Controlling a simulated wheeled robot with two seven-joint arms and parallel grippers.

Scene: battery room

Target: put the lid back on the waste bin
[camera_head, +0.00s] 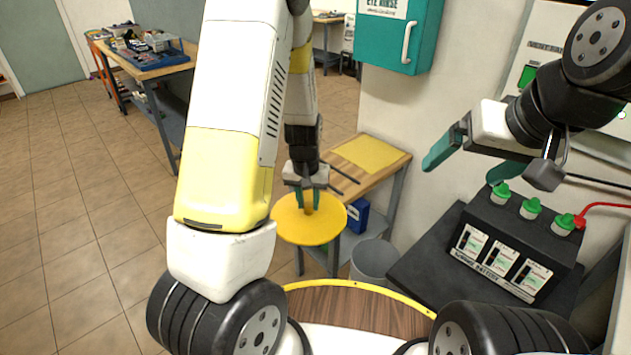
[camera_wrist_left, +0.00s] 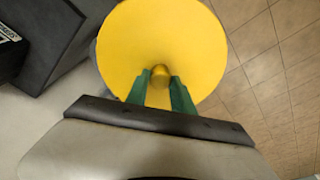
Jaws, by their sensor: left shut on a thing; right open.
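The lid is a round yellow disc (camera_head: 318,232) with a small knob on top. My left gripper (camera_head: 307,203) is shut on the knob and holds the lid in the air, roughly level. In the left wrist view the lid (camera_wrist_left: 165,40) fills the top middle, with the green fingers (camera_wrist_left: 160,85) on either side of the knob. The waste bin (camera_head: 373,262) is a grey round bin standing on the floor, to the right of and below the lid in the head view; its lower part is hidden. My right gripper (camera_head: 462,150) is open and empty, above the battery.
A wooden bench (camera_head: 398,165) with a yellow sheet stands behind the lid, a blue box (camera_head: 353,218) beneath it. A black battery (camera_head: 515,245) with green caps sits right of the bin. A teal eye-rinse cabinet (camera_head: 395,35) hangs on the wall. Open tiled floor lies left.

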